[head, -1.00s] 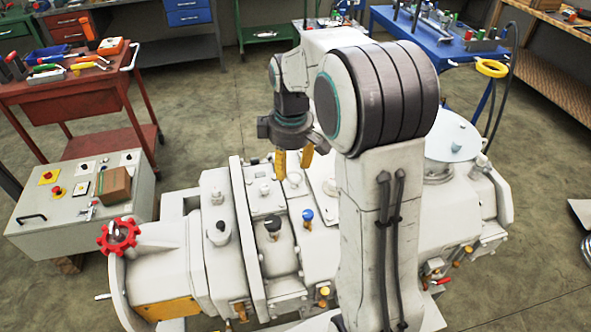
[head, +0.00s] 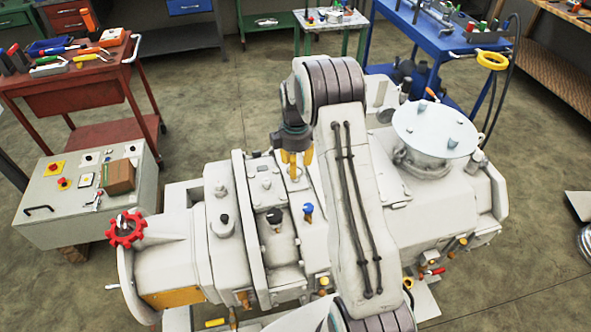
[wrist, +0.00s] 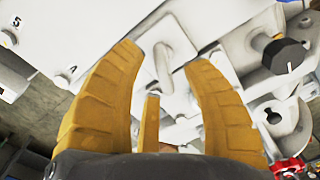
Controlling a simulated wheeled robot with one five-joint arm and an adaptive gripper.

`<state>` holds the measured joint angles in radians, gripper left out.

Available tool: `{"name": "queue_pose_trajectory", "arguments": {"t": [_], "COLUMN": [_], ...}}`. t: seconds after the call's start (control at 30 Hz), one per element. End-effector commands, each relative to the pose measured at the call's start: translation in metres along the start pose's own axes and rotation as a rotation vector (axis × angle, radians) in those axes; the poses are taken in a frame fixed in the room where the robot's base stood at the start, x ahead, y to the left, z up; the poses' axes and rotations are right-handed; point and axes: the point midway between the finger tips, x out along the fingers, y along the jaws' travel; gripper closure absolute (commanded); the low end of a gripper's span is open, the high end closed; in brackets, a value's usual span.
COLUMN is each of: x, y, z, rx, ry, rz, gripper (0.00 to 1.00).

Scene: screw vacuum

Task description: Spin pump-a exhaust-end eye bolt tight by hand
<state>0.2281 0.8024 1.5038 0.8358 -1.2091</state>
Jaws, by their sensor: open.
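The large white pump (head: 425,225) fills the middle of the head view. My gripper (head: 296,172) has yellow fingers and points down over the pump's top, just left of my arm. In the wrist view my gripper (wrist: 165,55) is open, its fingers spread either side of a pale upright piece (wrist: 165,72) on the pump. This piece lies between the fingers, with a gap on each side. It may be the eye bolt, but its ring is not clear, and I cannot tell its depth. In the head view my fingers and arm cover that spot.
A black knob (head: 274,216), a blue-topped fitting (head: 307,211) and a red handwheel (head: 125,229) stand up from the pump. A round pale lid (head: 435,130) is at its right. A grey control box (head: 85,195) and red cart (head: 75,85) stand left.

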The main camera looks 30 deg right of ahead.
Motion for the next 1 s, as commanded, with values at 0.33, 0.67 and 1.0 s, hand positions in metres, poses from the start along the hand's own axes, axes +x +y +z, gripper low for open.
{"name": "queue_pose_trajectory", "arguments": {"t": [0.33,0.67,1.0], "x": [0.027,0.03,0.03], "y": [0.0,0.0,0.0], "z": [0.0,0.0,0.0], "rx": [0.001,0.001,0.001], "ry": [0.0,0.0,0.0], "rz": [-0.001,0.0,0.001], "gripper": [0.56,0.56,0.81]}}
